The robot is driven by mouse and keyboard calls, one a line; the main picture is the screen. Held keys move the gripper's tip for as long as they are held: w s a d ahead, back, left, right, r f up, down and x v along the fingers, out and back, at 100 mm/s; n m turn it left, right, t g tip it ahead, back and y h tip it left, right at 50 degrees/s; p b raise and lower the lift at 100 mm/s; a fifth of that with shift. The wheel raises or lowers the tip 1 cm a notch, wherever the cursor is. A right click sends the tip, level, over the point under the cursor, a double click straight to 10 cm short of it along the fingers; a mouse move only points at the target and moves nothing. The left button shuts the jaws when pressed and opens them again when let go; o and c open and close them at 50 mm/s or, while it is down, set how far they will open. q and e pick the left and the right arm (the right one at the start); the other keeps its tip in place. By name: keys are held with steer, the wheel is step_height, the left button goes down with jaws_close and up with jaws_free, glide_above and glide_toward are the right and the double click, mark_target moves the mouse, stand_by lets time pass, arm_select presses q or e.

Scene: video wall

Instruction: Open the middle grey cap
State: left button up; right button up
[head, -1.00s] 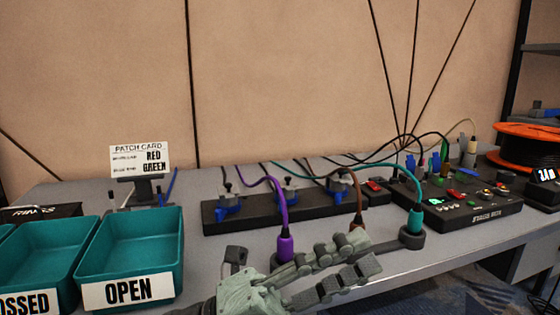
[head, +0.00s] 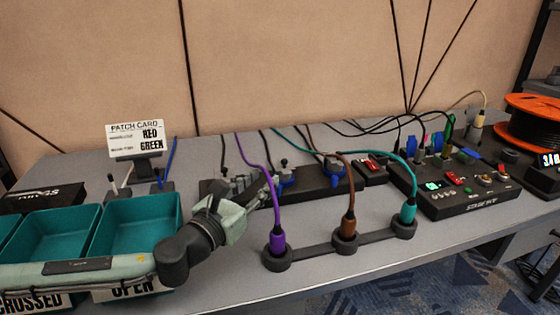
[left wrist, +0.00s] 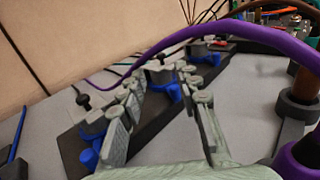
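A black strip (head: 318,186) on the table carries three grey caps with blue parts. The middle grey cap (head: 286,172) shows just right of my left gripper's fingertips in the head view. In the left wrist view the middle cap (left wrist: 160,71) lies ahead, between the fingertips. My left gripper (head: 256,184) is open and empty; its spread fingers also show in the left wrist view (left wrist: 162,82). Whether a fingertip touches the cap I cannot tell. The left cap (left wrist: 94,124) is beside the left finger, and the right cap (head: 333,163) stands clear. My right gripper is out of view.
A purple cable plug (head: 277,240) stands close right of my gripper, with brown (head: 347,226) and teal (head: 407,213) plugs beyond it. Their cables arch over the strip. Teal bins (head: 140,226) lie under my left forearm. A black control box (head: 455,190) is at right.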

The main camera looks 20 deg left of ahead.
mark_target(283, 162)
arm_select(q)
steer(key=w, duration=0.2)
steer(key=w+d, duration=0.1)
steer(key=w, duration=0.2)
steer(key=w+p, duration=0.1)
steer(key=w, duration=0.2)
steer(key=shift+d, duration=0.3)
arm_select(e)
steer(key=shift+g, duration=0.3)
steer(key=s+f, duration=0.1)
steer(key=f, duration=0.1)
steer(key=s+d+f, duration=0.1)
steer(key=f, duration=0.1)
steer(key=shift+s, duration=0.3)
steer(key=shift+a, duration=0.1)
arm_select(q)
jaws_close()
